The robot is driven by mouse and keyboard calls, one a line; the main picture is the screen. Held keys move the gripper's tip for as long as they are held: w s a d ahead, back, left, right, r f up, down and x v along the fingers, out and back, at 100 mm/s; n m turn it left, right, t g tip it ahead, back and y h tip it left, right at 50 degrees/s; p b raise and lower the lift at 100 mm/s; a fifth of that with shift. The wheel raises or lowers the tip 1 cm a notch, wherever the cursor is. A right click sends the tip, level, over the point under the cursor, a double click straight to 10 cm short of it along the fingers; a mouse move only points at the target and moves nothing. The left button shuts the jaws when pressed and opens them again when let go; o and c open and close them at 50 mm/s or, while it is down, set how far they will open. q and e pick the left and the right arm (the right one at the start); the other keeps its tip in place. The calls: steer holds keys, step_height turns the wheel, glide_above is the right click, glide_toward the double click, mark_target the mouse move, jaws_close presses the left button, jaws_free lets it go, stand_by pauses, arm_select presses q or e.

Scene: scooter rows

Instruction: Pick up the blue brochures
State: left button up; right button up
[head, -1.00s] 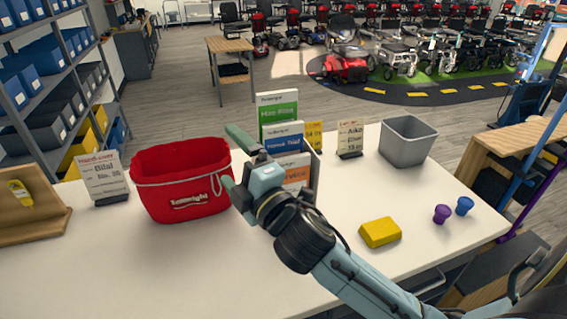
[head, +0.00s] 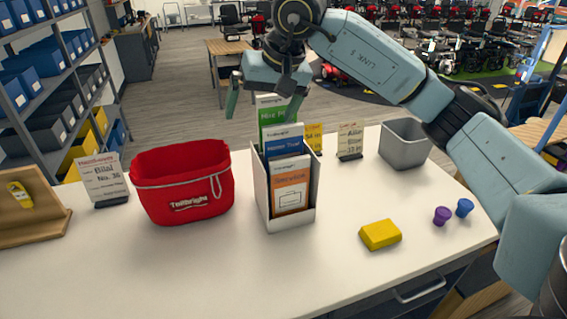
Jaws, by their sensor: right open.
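The blue brochures (head: 285,146) stand in the middle slot of a white brochure holder (head: 262,190) on the white table. Green brochures (head: 271,117) stand behind them and orange brochures (head: 291,188) in front. My right gripper (head: 265,108) is open above the holder, pointing down, with its fingers left and right of the top of the green brochures. Nothing is held in it. I cannot tell how far it is from the brochures in depth. My left gripper is not in view.
A red basket (head: 185,185) stands left of the holder. Small sign cards (head: 103,180) stand on the table. A yellow block (head: 380,235), purple and blue pegs (head: 465,207) and a grey bin (head: 404,144) are on the right. The table front is clear.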

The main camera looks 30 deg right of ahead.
mark_target(284, 127)
steer(key=d+r+h, duration=0.2)
steer(key=d+h, duration=0.1)
steer(key=d, duration=0.3)
steer(key=x, duration=0.6)
steer(key=shift+w+d+f+p, duration=0.1)
steer(key=shift+f+p, duration=0.2)
steer(key=shift+f, duration=0.05)
steer(key=shift+p+x, duration=0.6)
steer(key=shift+x, duration=2.3)
steer(key=shift+w+d+r, duration=0.15)
steer(key=shift+w+d, duration=0.05)
steer(key=c, duration=1)
steer(key=shift+r, duration=0.1)
step_height(284, 127, up, 18)
steer(key=shift+f+b, duration=0.1)
steer(key=shift+b, duration=0.35)
